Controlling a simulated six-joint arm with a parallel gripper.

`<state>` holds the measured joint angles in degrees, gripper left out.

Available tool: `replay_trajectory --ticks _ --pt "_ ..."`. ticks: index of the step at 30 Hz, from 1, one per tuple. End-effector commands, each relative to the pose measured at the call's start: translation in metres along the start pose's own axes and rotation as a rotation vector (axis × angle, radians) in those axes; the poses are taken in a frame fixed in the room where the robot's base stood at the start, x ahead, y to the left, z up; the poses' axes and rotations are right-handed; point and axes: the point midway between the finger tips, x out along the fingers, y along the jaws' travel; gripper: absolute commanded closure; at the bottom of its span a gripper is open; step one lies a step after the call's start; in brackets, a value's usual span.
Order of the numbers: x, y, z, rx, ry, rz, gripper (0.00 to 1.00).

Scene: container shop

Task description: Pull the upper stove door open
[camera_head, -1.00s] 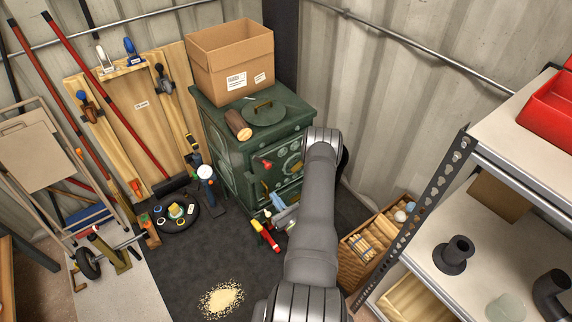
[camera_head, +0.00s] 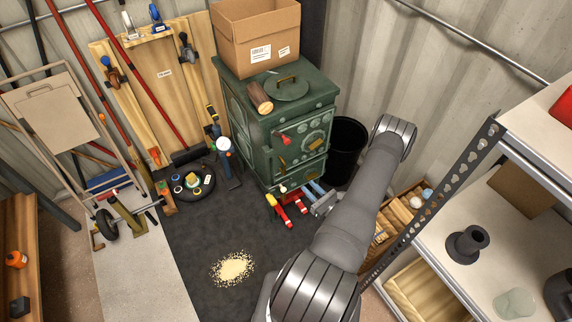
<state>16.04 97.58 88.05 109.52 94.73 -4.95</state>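The green stove (camera_head: 248,140) stands against the back wall, its front turned to the right in the head view. The upper stove door (camera_head: 303,148) looks shut, flush with the front. My gripper (camera_head: 323,204) is low, to the lower right of the stove front and apart from the upper door. My forearm partly hides it, so its fingers are unclear.
A cardboard box (camera_head: 255,40) and a log (camera_head: 260,97) are on the stove. Red tools (camera_head: 291,207) lie by its base. A black bin (camera_head: 347,150) stands to its right. A metal shelf (camera_head: 480,150) bounds the right. Wood shavings (camera_head: 232,268) lie on the dark mat.

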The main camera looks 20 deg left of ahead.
Motion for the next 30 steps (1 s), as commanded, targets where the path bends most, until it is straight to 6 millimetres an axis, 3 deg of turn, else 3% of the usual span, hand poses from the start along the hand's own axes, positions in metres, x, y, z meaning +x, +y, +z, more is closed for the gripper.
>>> replay_trajectory --ticks 5,11,30 --pt "-0.020 -0.004 -0.008 -0.002 0.046 0.034 0.75" --pt "-0.008 -0.003 -0.010 -0.004 0.051 0.042 0.75" --pt "0.105 0.003 -0.015 -0.005 0.048 0.044 0.75"
